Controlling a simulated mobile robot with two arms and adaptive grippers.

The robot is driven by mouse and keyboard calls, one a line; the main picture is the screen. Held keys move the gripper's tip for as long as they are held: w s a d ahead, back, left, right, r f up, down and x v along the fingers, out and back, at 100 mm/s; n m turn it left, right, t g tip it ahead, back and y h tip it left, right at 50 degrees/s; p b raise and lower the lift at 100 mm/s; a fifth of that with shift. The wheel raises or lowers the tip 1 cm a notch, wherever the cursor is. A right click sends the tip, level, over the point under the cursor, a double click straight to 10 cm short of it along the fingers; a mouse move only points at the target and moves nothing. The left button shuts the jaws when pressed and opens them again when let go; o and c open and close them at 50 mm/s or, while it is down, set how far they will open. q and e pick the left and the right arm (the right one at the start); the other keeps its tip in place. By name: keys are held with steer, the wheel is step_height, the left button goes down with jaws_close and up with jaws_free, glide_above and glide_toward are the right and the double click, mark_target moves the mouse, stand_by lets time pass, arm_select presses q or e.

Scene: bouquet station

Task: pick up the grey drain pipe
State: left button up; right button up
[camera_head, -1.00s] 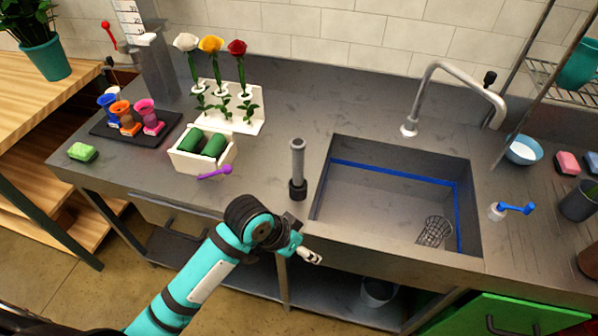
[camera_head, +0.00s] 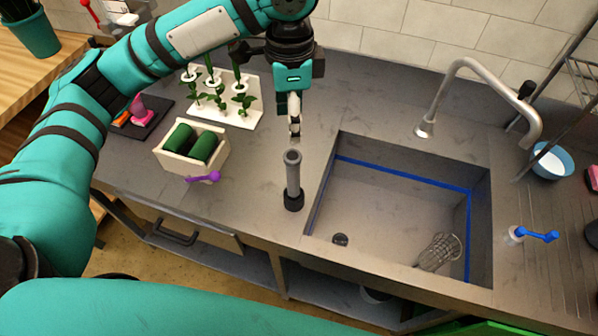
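The grey drain pipe (camera_head: 293,176) stands upright on the counter, left of the sink, with a black collar at its base. My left gripper (camera_head: 295,136) points down just above the pipe's open top, and the pipe is not between its fingers. The fingers show nearly edge-on, so their opening cannot be made out. My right gripper is out of view.
A white flower stand (camera_head: 243,115) is behind. The faucet (camera_head: 430,115) rises behind the sink.

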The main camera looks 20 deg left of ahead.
mark_target(291, 157)
arm_select(q)
steer(key=s+f, duration=0.2)
steer(key=shift+f+p, duration=0.3)
steer(key=shift+p, duration=0.05)
step_height(291, 157, down, 5)
steer(key=shift+w+f+p, duration=0.15)
steer(key=shift+f+p, duration=0.05)
steer(key=shift+p, duration=0.35)
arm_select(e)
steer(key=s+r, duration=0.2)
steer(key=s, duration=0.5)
arm_select(q)
steer(key=shift+w+f, duration=0.15)
steer(key=shift+f, duration=0.65)
steer(key=shift+f+p, duration=0.35)
steer(key=shift+f, duration=0.5)
steer(key=f+p, duration=0.1)
steer(key=f, duration=0.3)
steer(key=shift+w+d+f+p, duration=0.1)
steer(key=shift+w+f+p, duration=0.15)
steer(key=shift+p, duration=0.1)
steer(key=shift+s+f, duration=0.1)
steer(key=shift+f, duration=0.1)
jaws_close()
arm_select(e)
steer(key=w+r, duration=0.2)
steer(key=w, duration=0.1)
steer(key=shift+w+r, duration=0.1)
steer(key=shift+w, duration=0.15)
